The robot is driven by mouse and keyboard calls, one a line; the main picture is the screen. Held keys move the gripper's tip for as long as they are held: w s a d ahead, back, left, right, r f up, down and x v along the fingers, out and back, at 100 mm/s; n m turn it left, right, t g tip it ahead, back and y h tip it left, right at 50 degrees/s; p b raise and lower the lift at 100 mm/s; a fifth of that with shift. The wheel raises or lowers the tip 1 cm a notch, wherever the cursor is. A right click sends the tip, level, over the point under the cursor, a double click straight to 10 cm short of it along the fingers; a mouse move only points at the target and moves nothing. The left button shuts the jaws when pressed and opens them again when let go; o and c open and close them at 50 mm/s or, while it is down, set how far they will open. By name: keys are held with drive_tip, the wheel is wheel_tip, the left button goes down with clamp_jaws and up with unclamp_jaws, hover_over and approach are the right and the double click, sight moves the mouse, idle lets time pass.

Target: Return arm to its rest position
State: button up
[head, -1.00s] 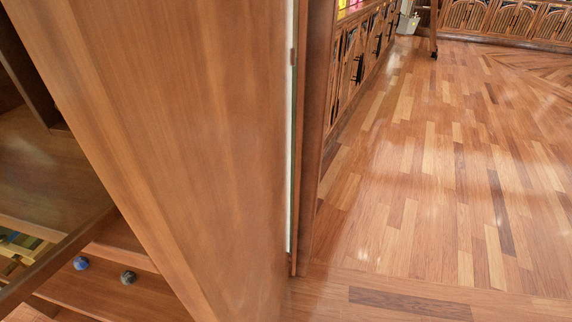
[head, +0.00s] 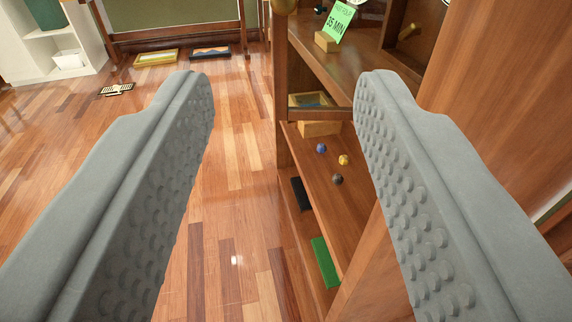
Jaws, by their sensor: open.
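My gripper (head: 284,95) fills the foreground of the head view. Its two grey, studded fingers stand wide apart, with nothing between them. Behind it, partly covered by the right finger, is a wooden shelf unit (head: 350,240). The fingers look clear of the shelf, though the exact distance cannot be told. The rest of my arm is not in view.
On the shelf lie a blue ball (head: 321,148), a yellow ball (head: 343,160) and a dark ball (head: 338,179). A green block (head: 325,262) is lower down. A tall wooden panel (head: 510,90) stands close on the right. Open wooden floor (head: 235,230) lies on the left.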

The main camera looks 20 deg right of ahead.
idle(0.4)
drive_tip(key=s+a+r+n+y, duration=0.1)
drive_tip(key=s+r+n+y, duration=0.2)
drive_tip(key=s+r, duration=0.6)
drive_tip(key=shift+r+y, duration=0.9)
drive_tip(key=shift+y, duration=0.1)
drive_tip(key=shift+w, duration=0.1)
drive_tip(key=shift+c, duration=0.7)
drive_tip(key=shift+a, duration=0.15)
